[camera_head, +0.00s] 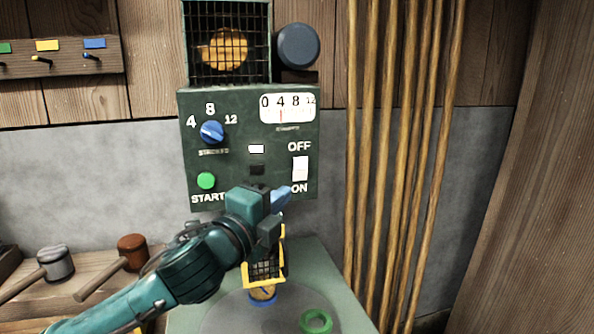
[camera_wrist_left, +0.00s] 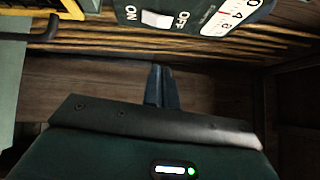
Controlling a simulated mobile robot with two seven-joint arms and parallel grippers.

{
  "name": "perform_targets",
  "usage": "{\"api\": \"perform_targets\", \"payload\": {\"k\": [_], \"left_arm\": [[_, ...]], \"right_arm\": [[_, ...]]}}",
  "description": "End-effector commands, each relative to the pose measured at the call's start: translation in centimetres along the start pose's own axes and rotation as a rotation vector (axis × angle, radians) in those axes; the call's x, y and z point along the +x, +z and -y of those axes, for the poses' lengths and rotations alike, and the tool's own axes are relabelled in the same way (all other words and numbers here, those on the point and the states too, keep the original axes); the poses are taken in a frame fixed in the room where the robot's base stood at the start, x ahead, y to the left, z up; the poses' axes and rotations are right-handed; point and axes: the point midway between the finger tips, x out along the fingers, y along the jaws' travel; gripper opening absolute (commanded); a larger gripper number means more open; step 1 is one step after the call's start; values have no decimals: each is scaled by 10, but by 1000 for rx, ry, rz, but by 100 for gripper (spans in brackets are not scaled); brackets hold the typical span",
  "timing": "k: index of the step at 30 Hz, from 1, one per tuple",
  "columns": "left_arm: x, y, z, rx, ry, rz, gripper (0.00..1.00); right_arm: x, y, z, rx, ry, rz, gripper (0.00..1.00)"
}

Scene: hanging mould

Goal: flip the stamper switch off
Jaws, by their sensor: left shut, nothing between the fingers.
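The stamper's dark green control panel (camera_head: 230,165) faces me on the wall side. Its white rocker switch (camera_head: 300,168) sits at the lower right, between OFF above and ON below. The switch also shows at the top of the left wrist view (camera_wrist_left: 155,19). I cannot tell which way it is tipped. My left gripper (camera_head: 284,193) is shut and empty, with its blue fingers just below and left of the switch in the head view, beside the ON label. In the left wrist view the fingertips (camera_wrist_left: 162,82) appear apart from the switch. My right gripper is not in view.
A blue knob (camera_head: 212,132), a green START button (camera_head: 206,180) and a gauge (camera_head: 287,107) share the panel. A yellow-framed guard (camera_head: 264,272) stands below, near a green ring (camera_head: 316,321). Mallets (camera_head: 55,263) lie left. Tall wooden poles (camera_head: 400,150) stand right.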

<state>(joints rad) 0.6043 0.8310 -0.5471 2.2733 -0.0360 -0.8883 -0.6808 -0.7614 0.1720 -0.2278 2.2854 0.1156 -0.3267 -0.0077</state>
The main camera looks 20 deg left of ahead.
Motion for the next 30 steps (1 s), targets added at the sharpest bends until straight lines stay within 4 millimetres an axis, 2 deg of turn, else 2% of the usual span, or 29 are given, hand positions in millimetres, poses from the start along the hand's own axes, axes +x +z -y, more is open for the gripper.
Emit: {"api": "perform_targets", "payload": {"k": [12,18,30], "left_arm": [[86,-1,1,-1,0,0,0],[105,21,0,1,2,2,0],[111,28,0,0,1,0,0]], "right_arm": [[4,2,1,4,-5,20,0],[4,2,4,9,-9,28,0],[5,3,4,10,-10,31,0]]}}
